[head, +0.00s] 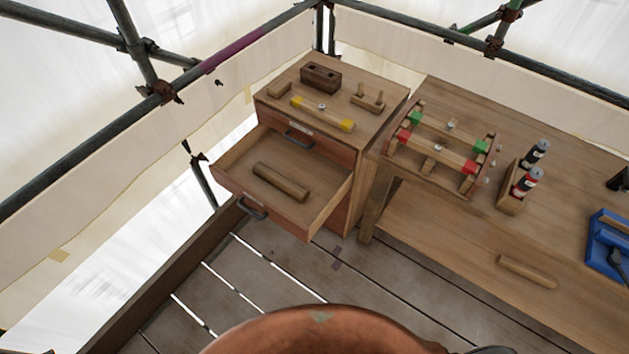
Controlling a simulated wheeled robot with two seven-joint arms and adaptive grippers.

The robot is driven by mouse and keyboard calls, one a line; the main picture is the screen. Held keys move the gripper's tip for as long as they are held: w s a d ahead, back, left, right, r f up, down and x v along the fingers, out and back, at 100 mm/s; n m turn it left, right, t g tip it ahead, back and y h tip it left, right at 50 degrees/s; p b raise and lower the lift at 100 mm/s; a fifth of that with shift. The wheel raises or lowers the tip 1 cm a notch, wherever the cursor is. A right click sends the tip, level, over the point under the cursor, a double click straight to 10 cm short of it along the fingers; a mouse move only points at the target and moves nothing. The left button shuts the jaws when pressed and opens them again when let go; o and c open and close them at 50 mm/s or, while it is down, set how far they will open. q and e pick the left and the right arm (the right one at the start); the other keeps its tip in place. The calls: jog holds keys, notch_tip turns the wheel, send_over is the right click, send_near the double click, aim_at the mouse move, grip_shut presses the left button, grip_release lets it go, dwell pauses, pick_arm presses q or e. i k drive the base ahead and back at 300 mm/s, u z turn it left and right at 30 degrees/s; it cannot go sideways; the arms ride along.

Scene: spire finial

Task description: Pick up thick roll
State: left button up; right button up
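A thick brown wooden roll (281,181) lies in the pulled-out drawer (323,210) of the wooden cabinet, slanting across the drawer floor. I cannot tell from size alone which one the task names. Neither of my grippers shows in the head view.
The cabinet top (335,90) holds a dark block (321,76), a yellow-ended bar (322,113) and small wooden pieces. The workbench (565,175) carries a rack with red and green-ended bars, bottles (526,184) and a blue tray (607,242).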

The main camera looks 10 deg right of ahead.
aim_at(282, 183)
jog(key=z, duration=0.75)
jog(key=k, duration=0.9)
jog(key=u, duration=0.95)
jog(key=i, duration=0.5)
